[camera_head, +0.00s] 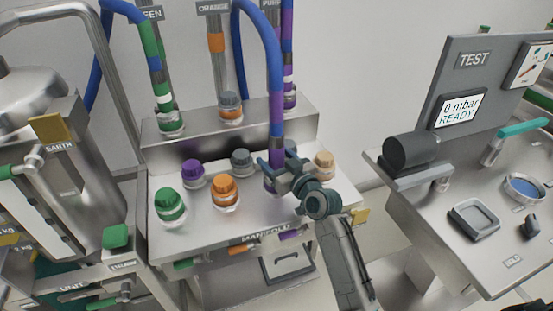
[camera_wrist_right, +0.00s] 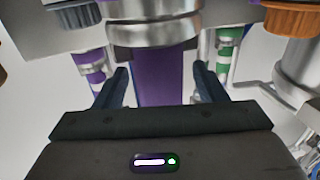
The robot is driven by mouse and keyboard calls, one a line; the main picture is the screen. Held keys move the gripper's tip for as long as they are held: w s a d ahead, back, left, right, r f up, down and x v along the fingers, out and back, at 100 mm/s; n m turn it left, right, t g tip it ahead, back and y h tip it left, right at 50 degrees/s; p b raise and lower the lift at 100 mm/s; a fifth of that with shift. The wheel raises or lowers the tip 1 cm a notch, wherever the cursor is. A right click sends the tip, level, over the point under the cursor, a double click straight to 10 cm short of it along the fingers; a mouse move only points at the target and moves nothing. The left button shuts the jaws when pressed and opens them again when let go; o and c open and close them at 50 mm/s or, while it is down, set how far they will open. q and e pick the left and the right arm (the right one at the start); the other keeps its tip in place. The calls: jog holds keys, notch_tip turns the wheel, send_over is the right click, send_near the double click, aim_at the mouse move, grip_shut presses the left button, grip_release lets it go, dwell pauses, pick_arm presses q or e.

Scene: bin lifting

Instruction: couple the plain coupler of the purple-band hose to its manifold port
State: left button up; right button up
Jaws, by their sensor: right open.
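The purple-band hose (camera_head: 276,110) is blue with a purple lower sleeve and hangs down over the manifold (camera_head: 250,233). Its lower end (camera_head: 270,184) is at the manifold top, partly hidden by my right gripper (camera_head: 281,173). In the right wrist view the purple sleeve (camera_wrist_right: 164,78) stands between the open fingers of that gripper (camera_wrist_right: 161,86), with a gap on each side. A silver coupler (camera_wrist_right: 152,30) joins the sleeve's end. I cannot tell whether it is fully seated on a port. My left gripper is not in view.
Other hose ends stand on the raised back ledge (camera_head: 200,127). A test bench (camera_head: 420,205) is at right, its display (camera_head: 460,108) reading 0 mbar READY.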

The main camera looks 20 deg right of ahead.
jog(key=v, duration=0.2)
jog(key=shift+s+f+b, duration=0.15)
jog(key=shift+s+b, duration=0.15)
jog(key=shift+b, duration=0.1)
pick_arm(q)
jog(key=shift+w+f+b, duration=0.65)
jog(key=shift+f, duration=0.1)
pick_arm(e)
jog(key=v, duration=0.8)
jog(key=shift+s+d, duration=0.1)
